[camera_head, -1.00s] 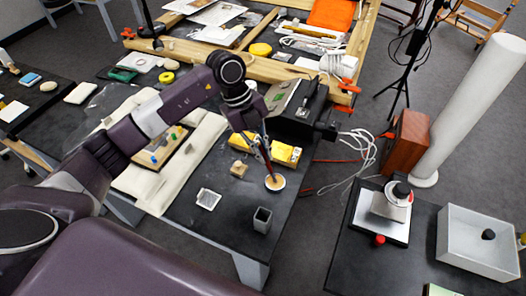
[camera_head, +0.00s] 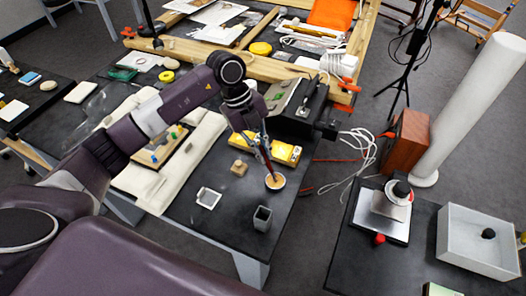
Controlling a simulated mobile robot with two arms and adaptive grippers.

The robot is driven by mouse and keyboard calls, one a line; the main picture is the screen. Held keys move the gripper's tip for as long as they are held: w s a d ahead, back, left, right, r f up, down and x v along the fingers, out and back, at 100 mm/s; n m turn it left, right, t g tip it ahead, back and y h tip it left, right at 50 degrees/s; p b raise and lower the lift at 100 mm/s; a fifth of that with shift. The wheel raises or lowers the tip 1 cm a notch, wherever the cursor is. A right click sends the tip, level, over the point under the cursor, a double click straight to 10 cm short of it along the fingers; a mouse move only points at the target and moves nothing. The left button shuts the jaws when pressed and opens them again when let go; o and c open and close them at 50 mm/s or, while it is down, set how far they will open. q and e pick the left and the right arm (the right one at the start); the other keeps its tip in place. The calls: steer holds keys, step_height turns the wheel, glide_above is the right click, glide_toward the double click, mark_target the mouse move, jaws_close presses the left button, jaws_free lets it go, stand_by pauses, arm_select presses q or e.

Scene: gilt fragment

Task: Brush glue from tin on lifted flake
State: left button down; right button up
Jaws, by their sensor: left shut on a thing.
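My left gripper (camera_head: 262,143) is shut on a slim reddish brush (camera_head: 269,166), held steeply with its tip down. The brush tip is at the small round glue tin (camera_head: 275,181), which shows a tan filling and a pale rim on the dark table. I cannot tell whether the tip is in the glue or just above it. A gilt fragment (camera_head: 168,152) appears to lie on the pale cushion (camera_head: 203,137) left of the gripper, partly behind my left arm. The lifted flake is too small to make out. My right gripper is not in view.
A dark device (camera_head: 300,108) sits behind. Bare table (camera_head: 225,222) lies in front.

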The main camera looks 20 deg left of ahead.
arm_select(q)
steer(key=shift+r+p, duration=0.35)
steer(key=shift+p, duration=0.05)
steer(key=shift+r+p, duration=2.35)
steer(key=shift+r, duration=0.8)
